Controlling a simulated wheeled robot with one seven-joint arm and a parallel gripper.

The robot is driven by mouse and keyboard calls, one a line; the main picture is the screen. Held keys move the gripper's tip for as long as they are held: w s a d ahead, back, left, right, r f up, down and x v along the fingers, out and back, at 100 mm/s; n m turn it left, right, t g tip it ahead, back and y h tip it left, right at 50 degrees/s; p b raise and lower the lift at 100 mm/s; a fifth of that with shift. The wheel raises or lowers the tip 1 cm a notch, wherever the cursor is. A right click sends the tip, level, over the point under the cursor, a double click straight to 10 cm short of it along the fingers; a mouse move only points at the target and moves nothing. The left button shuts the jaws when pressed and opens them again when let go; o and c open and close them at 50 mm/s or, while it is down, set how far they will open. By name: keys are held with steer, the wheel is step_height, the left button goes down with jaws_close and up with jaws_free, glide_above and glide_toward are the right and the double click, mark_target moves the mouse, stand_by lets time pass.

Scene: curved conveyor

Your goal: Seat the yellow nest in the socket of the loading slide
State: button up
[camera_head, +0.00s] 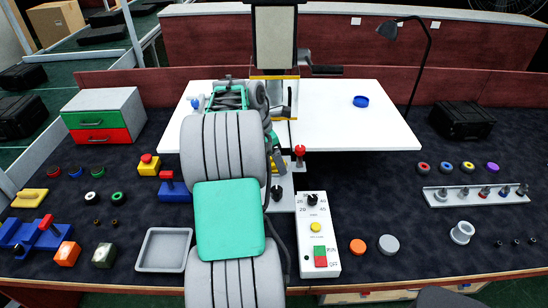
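A low yellow piece with a small dark mark on top (29,198) lies at the far left of the dark table; it looks like the yellow nest, though its details are too small to be sure. A pale slide-like plate (283,197) with a red knob (300,151) lies below the press in the middle, partly behind my arm. I take it for the loading slide; its socket is not clearly visible. My arm reaches over the middle of the table, and its wrist is near the press. My gripper's fingertips are hidden or too small to make out, and I see nothing held.
A white control box (318,240) stands right of my arm, and an empty grey tray (163,250) left. Blue fixtures with red handles (40,236), a drawer unit (104,117) and several small parts fill the left. A rack of pegs (477,195) stands right.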

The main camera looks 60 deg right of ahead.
steer(key=p+v, duration=0.3)
steer(key=v, duration=0.9)
steer(key=w+a+r+m+t+h, duration=0.1)
steer(key=w+a+r+m, duration=0.1)
steer(key=w+a, duration=0.6)
steer(key=w+a+m+t, duration=0.2)
steer(key=w+a+t, duration=0.15)
steer(key=a, duration=1.05)
steer(key=s+a+f+m+t+y, duration=0.1)
steer(key=a+f+m, duration=0.1)
steer(key=a, duration=1)
steer(key=s+a+f+m+t+y, duration=0.1)
steer(key=s+a+f+m+y, duration=0.1)
steer(key=a, duration=1)
steer(key=shift+f+m+y, duration=0.3)
steer(key=shift+f+m, duration=0.05)
steer(key=shift+m, duration=0.55)
steer(key=shift+s, duration=0.15)
steer(key=shift+c, duration=0.6)
